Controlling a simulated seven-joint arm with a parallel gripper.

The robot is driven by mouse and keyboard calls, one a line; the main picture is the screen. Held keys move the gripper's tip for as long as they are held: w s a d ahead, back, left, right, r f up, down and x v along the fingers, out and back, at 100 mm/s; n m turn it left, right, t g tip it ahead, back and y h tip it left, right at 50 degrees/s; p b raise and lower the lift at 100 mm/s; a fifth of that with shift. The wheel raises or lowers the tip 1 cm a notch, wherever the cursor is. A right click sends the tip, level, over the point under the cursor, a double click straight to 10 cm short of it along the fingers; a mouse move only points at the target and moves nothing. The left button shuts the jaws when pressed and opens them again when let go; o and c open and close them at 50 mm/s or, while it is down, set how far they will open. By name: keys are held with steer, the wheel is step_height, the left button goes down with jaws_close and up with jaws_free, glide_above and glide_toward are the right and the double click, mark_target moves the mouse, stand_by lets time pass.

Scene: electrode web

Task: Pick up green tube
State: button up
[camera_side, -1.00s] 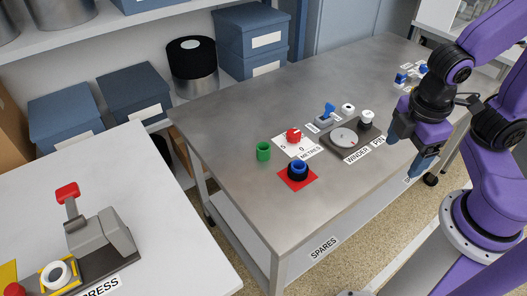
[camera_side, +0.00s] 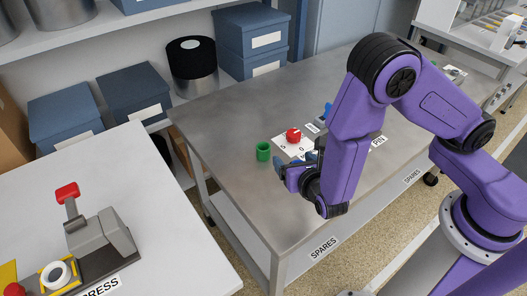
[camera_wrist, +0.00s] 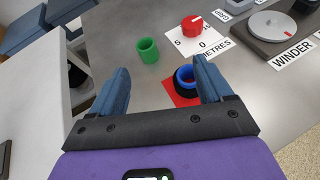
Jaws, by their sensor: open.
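The green tube (camera_side: 263,151) stands upright on the grey metal table, left of the red knob. In the wrist view the green tube (camera_wrist: 148,50) shows its open top, beyond my fingertips and between their lines. My gripper (camera_side: 284,172) is low over the table, just in front of the tube and apart from it. In the wrist view my gripper (camera_wrist: 164,75) is open, with two blue fingers spread wide and nothing between them at the tips.
A blue and black ring (camera_wrist: 185,79) on a red square (camera_wrist: 180,92) lies close to my right finger. A red knob (camera_side: 293,134) on a white dial card is right of the tube. The winder (camera_wrist: 268,26) is farther right. Table left of the tube is clear.

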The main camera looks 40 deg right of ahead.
steer(key=a+f+n+y, duration=0.1)
steer(key=a+f+n, duration=0.1)
glide_toward(262, 146)
steer(key=w, duration=0.1)
steer(key=w+d+f, duration=0.1)
steer(key=shift+w+d+f+t, duration=0.2)
steer(key=shift+w+t, duration=0.05)
steer(key=shift+t, duration=0.05)
steer(key=shift+a+x, duration=0.15)
steer(key=shift+x, duration=1.2)
steer(key=shift+a+x, duration=0.15)
steer(key=shift+x, duration=1.2)
steer(key=c, duration=1)
